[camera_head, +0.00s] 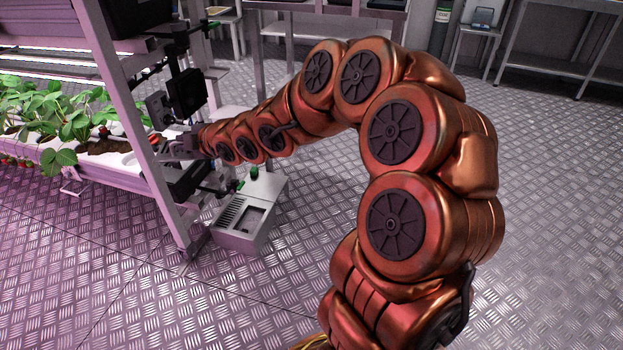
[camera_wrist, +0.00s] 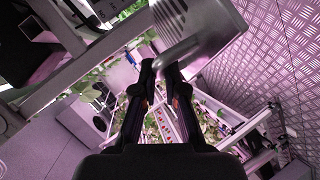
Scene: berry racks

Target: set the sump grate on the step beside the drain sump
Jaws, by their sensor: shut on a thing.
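My gripper (camera_wrist: 160,72) is shut on a grey metal piece with a row of slots, which looks like the sump grate (camera_wrist: 205,28). A bar or edge of it lies between the fingertips, and it extends up and right in the wrist view. In the head view, my wrist is by the rack post at left, and the fingers and grate cannot be made out. A grey box, apparently the drain sump (camera_head: 262,237), stands on the floor below and right of the wrist. Its top has a slotted part and a dark opening. I cannot tell which part is the step.
A pale rack post (camera_head: 150,160) stands close to my wrist. Strawberry plants (camera_head: 68,120) grow in a trough at left. A green-topped item (camera_head: 254,172) is at the sump's back. Metal tables (camera_head: 560,67) stand far right. The tread-plate floor is open at right.

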